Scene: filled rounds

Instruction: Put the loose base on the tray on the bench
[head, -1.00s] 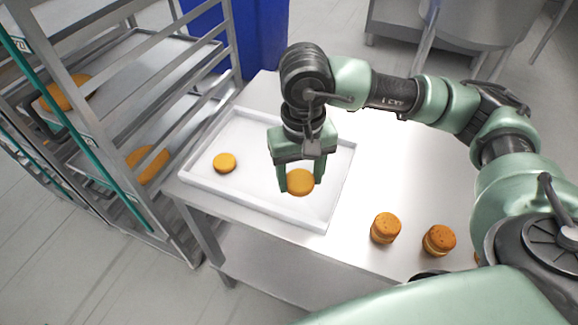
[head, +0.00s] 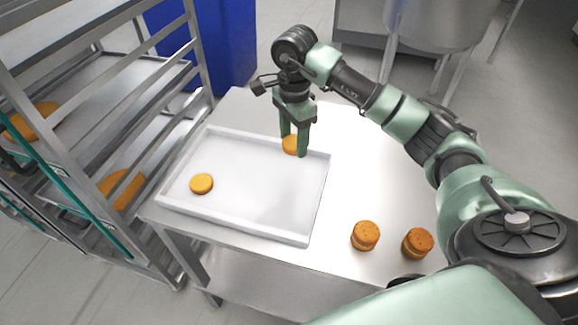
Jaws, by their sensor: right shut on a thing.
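The steel tray (head: 250,222) lies on the bench (head: 335,205), with a low rim all round. One orange-brown round base (head: 201,183) lies on its left part. My right gripper (head: 294,146) is shut on another orange-brown base (head: 290,145), partly hidden by the fingers. In the picture this base overlaps the tray's far rim, towards the right corner. I cannot tell how high it is above the tray. My left gripper is not in view.
Two filled rounds stand on the bench right of the tray, one (head: 365,235) nearer the tray and one (head: 417,243) farther right. A metal rack (head: 165,110) with trays and orange-brown pieces stands at the left. A blue bin (head: 205,45) stands behind.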

